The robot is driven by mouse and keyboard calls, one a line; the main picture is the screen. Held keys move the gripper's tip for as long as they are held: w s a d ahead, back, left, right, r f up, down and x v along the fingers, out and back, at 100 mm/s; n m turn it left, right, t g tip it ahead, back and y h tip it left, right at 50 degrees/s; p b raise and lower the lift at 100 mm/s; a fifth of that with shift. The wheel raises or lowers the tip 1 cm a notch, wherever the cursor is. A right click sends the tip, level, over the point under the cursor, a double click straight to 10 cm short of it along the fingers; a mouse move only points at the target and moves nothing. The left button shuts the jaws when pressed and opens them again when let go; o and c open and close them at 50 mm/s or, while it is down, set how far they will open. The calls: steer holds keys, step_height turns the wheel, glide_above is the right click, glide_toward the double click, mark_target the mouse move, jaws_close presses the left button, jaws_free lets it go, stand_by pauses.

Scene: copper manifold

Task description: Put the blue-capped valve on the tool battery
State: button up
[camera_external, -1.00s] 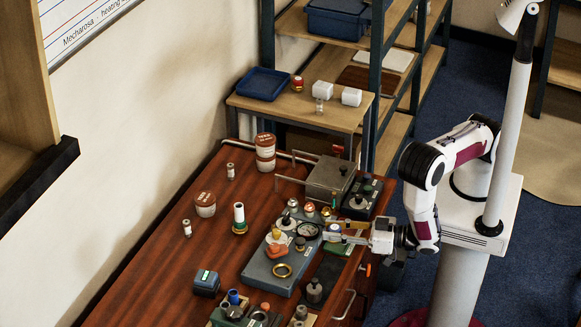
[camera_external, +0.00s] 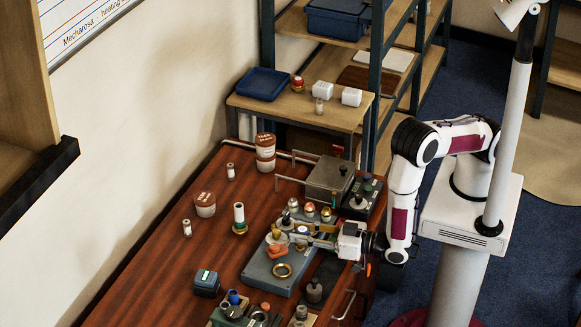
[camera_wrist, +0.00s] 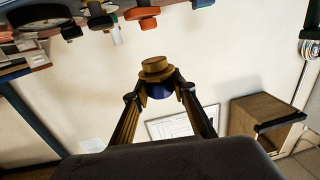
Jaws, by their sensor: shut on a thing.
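My gripper (camera_external: 290,226) reaches left over the bench and its fingers are closed on the blue-capped valve (camera_wrist: 157,68). In the wrist view the fingertips (camera_wrist: 160,88) pinch the valve from both sides. Its round brass part faces the bench side and its blue cap (camera_wrist: 160,91) shows between the fingers. In the external view the valve is small and partly hidden, with a dark blue spot (camera_external: 286,218) at the fingertips. The tool battery, a dark box with a light blue top (camera_external: 206,283), stands on the bench to the lower left, apart from my gripper.
A blue-grey case with an orange part and a brass ring (camera_external: 282,270) lies below my gripper. A white-and-green cylinder (camera_external: 239,216) stands to its left. A metal box (camera_external: 329,180) is behind. Several fittings crowd the front; bare wood (camera_external: 165,270) lies left of the battery.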

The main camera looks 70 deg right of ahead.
steer(key=w+a+r+h, duration=0.1)
steer(key=w+a+r, duration=0.25)
steer(key=w, duration=0.25)
steer(key=w+a+r+m, duration=0.1)
steer(key=w+a+r, duration=0.1)
steer(key=w+a, duration=0.3)
steer(key=w+a+r+h, duration=0.1)
steer(key=w+a+r, duration=0.15)
steer(key=w, duration=0.45)
steer(key=n+y, duration=0.2)
steer(key=y, duration=0.1)
glide_above(205, 276)
steer(key=shift+d+f, duration=0.1)
steer(key=shift+f, duration=2)
steer(key=shift+f, duration=3.1)
steer(key=shift+f, duration=1.85)
steer(key=shift+f, duration=0.15)
